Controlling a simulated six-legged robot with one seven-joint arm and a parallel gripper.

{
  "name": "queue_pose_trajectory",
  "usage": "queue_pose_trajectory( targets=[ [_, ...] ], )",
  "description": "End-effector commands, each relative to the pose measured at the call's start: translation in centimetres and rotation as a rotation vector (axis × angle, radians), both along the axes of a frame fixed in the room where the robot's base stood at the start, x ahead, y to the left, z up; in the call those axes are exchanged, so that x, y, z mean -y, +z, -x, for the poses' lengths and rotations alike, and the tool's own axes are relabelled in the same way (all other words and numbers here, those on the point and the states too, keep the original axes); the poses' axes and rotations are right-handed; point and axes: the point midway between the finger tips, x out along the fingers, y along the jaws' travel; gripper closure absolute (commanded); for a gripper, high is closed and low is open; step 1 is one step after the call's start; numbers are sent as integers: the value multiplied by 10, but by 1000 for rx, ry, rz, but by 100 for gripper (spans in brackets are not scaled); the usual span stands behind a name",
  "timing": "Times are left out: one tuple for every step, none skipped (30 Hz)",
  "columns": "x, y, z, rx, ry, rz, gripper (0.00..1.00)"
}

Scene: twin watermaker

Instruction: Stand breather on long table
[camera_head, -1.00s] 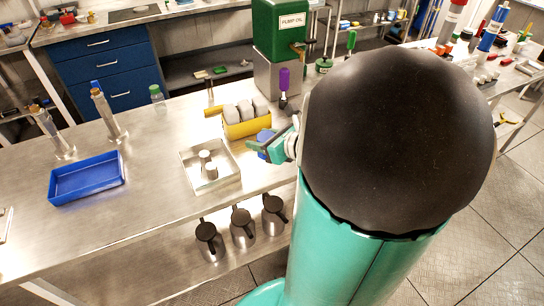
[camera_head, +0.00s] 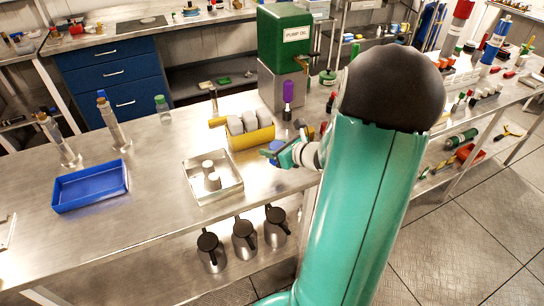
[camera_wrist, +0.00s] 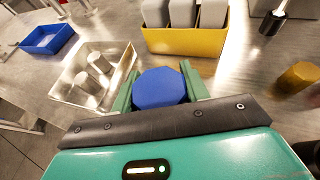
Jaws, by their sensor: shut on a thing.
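My gripper (camera_wrist: 160,88) is shut on a blue many-sided piece (camera_wrist: 160,86), which appears to be the breather. Its flat blue face fills the space between the green fingers. In the head view my gripper (camera_head: 285,152) is above the near edge of the long table (camera_head: 140,215), with a bit of the blue piece (camera_head: 275,148) showing beside the fingers. The piece's lower part is hidden, and I cannot tell whether it touches the table.
A metal tray with two grey cylinders (camera_head: 239,188) lies left of my gripper. A yellow bin (camera_head: 262,140) with grey blocks stands behind it. Bare tabletop surrounds the blue tray (camera_head: 92,203).

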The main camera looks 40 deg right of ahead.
Motion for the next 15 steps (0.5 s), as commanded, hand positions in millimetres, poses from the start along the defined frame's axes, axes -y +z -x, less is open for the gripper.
queue_pose_trajectory(
  targets=[
    [2,-7,-5,0,1,-4,78],
    [3,-10,-7,1,1,-4,78],
    [4,-13,-10,1,1,-3,78],
    [5,-14,-11,1,2,-1,78],
    [5,-16,-12,1,1,0,78],
    [6,-18,-13,1,2,-1,78],
    [7,-20,-15,1,1,-1,78],
    [8,-22,-16,1,1,-1,78],
    [9,-26,-19,1,0,-2,78],
    [9,-32,-18,0,-1,-4,78],
    [9,-37,-17,-1,-1,-5,78],
    [8,-43,-17,-1,0,-4,78],
    [8,-46,-17,0,0,-4,78],
    [8,-49,-17,0,0,-3,78],
    [8,-52,-17,1,0,-2,78]
  ],
)
